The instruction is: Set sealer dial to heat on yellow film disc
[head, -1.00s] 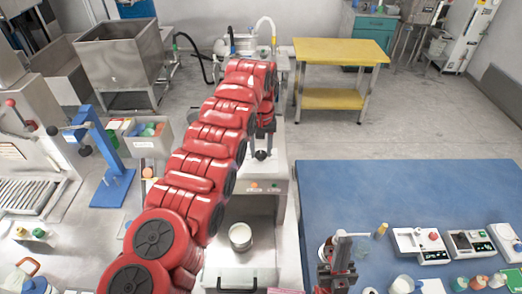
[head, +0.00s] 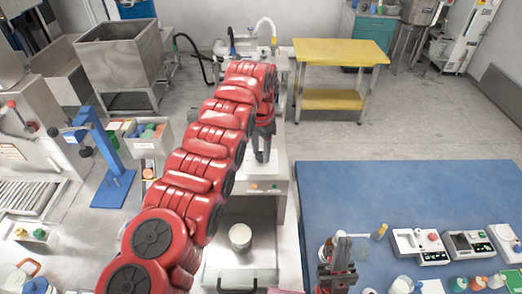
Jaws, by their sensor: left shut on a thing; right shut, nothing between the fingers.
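The sealer (head: 277,205) is a pale grey and steel machine in the middle of the head view, with an orange and a green button on its front. A white cup (head: 240,237) stands in its lower bay. My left gripper (head: 262,157) points down at the sealer's top and is shut on the dark dial, which its fingers mostly hide. The dial's markings, including any yellow film disc symbol, cannot be read. My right gripper (head: 337,280) is shut and empty at the near left edge of the blue table.
The blue table (head: 400,190) is bare toward the back; scales (head: 418,243), bottles and small caps crowd its near right. A blue hand press (head: 105,150) and bins stand left of my red arm. A yellow table (head: 342,52) is at the back.

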